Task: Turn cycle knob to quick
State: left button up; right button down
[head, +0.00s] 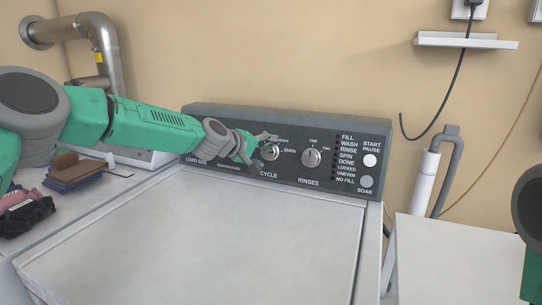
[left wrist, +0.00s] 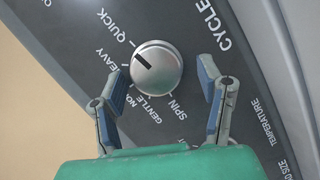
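The cycle knob (head: 270,151) is a round silver dial on the dark control panel, above the CYCLE label. In the left wrist view the knob (left wrist: 157,68) has a dark pointer line aimed between the QUICK and HEAVY labels. My left gripper (head: 260,150) is at the knob and covers part of its left side. In the left wrist view the left gripper (left wrist: 161,75) is open, with one blue-tipped finger on each side of the knob and visible gaps between. My right gripper is out of view; only part of my right arm shows at the right edge.
The rinses knob (head: 312,157) sits right of the cycle knob, with the start/pause button (head: 370,160) and soak button (head: 366,181) farther right. The washer lid (head: 190,240) is clear. Folded cloths (head: 78,170) lie at left. A wall shelf (head: 465,41) is at upper right.

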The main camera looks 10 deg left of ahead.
pick_arm(q)
jog(key=shift+s+f, duration=0.1)
jog(key=shift+s, duration=0.15)
jog(key=shift+s+r, duration=0.35)
jog(key=shift+s, duration=0.15)
jog(key=v, duration=1)
jog(key=shift+a, duration=0.3)
